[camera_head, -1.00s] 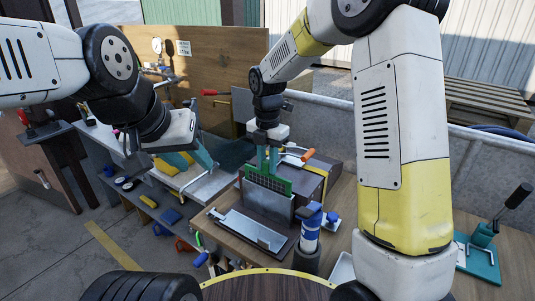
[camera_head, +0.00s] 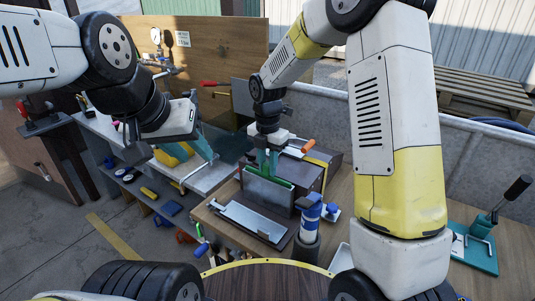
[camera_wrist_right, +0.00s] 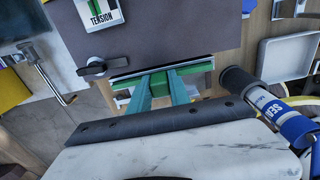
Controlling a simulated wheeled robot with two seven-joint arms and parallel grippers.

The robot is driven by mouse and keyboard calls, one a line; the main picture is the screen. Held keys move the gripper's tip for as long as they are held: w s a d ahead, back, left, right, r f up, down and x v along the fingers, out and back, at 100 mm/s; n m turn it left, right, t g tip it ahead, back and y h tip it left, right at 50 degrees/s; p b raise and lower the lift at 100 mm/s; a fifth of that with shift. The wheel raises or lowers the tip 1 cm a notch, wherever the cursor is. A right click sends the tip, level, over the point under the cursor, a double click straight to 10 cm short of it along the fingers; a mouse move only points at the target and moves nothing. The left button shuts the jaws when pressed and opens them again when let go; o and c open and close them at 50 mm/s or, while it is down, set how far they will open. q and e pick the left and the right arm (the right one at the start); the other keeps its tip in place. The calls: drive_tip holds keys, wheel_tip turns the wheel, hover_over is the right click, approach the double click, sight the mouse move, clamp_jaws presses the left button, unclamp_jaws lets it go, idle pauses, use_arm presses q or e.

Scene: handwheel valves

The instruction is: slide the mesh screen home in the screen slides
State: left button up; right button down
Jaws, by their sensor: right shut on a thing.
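The mesh screen (camera_head: 281,182) has a green frame. It stands upright in the screen slides (camera_head: 267,194), a grey metal holder on the bench, with only its green top part showing above the grey plate. My right gripper (camera_head: 268,163) comes from above and is shut on the screen's top edge. In the right wrist view the two teal fingers (camera_wrist_right: 159,88) meet on the green grip of the screen (camera_wrist_right: 190,72); the mesh is hidden there. My left gripper (camera_head: 203,149) hangs over the lower side bench at left, away from the screen; its jaw opening is unclear.
A dark box (camera_head: 308,172) stands right behind the slides. A flat metal tray (camera_head: 252,222) lies in front. A teal hand press (camera_head: 478,250) sits far right.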

drive_tip(key=shift+f, duration=0.55)
drive_tip(key=c, duration=1.1)
unclamp_jaws()
wheel_tip(320, 180, up, 8)
drive_tip(key=shift+f, duration=0.25)
drive_tip(key=shift+d+r, duration=0.1)
drive_tip(key=shift+r, duration=0.25)
drive_tip(key=s+d+r+m+t+y, duration=0.1)
drive_tip(key=s+d+r+m+t, duration=0.2)
drive_tip(key=s+d+r+m, duration=1)
drive_tip(key=s+m+t, duration=0.1)
drive_tip(key=s+m, duration=0.1)
drive_tip(key=m, duration=0.3)
drive_tip(key=s+m+t, duration=0.1)
drive_tip(key=s+m, duration=0.2)
drive_tip(key=m, duration=0.2)
drive_tip(key=s+d+f+m+t+y, duration=0.1)
drive_tip(key=s+m, duration=0.2)
drive_tip(key=m, duration=0.2)
drive_tip(key=shift+s+m, duration=0.15)
drive_tip(key=shift+m, duration=0.15)
